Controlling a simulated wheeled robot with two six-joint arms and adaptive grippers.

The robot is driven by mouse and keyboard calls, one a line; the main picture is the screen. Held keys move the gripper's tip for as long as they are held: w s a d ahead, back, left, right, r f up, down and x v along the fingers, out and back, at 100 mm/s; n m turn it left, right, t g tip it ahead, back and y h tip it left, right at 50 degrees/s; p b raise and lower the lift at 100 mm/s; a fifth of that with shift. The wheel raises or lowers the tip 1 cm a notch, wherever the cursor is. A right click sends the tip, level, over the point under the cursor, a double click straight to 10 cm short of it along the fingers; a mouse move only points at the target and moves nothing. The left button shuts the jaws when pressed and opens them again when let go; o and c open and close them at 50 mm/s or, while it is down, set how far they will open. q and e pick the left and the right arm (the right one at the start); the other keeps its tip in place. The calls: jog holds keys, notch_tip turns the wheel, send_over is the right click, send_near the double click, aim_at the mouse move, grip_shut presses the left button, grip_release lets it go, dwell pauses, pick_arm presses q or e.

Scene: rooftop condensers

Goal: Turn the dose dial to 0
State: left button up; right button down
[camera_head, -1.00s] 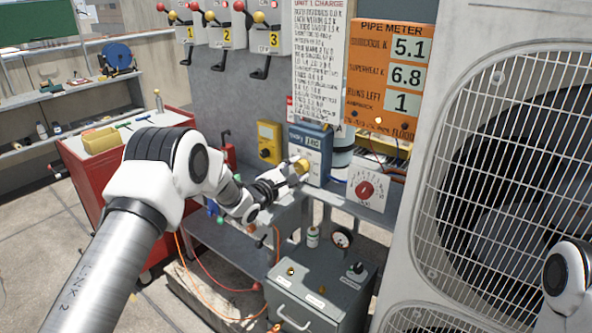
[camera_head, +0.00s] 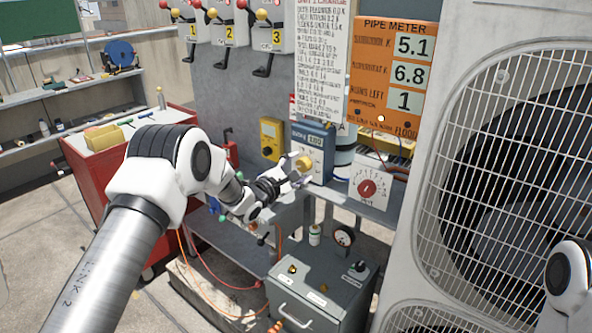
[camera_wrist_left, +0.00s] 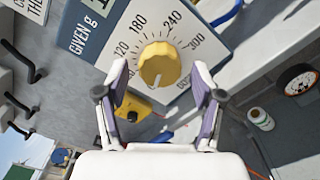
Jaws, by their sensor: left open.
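The dose dial is a yellow knob (camera_wrist_left: 159,65) on a white scale plate marked 120, 180, 240 and 300 in the left wrist view. A dark mark shows near the knob's lower edge. In the head view the yellow knob (camera_head: 304,163) is on the front of a blue and white box (camera_head: 313,140) with a small display. My left gripper (camera_wrist_left: 159,84) is open, with one finger on each side of the knob's lower part. It also shows in the head view (camera_head: 297,178), at the knob. I cannot tell whether the fingers touch the knob. My right gripper is out of view.
A red knob on a white scale plate (camera_head: 367,188) is right of the box. A yellow meter (camera_head: 270,139) is to its left. A grey case (camera_head: 318,292) stands below, and a large fan unit (camera_head: 520,170) fills the right side.

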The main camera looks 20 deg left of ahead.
pick_arm(q)
jog(key=v, duration=1.2)
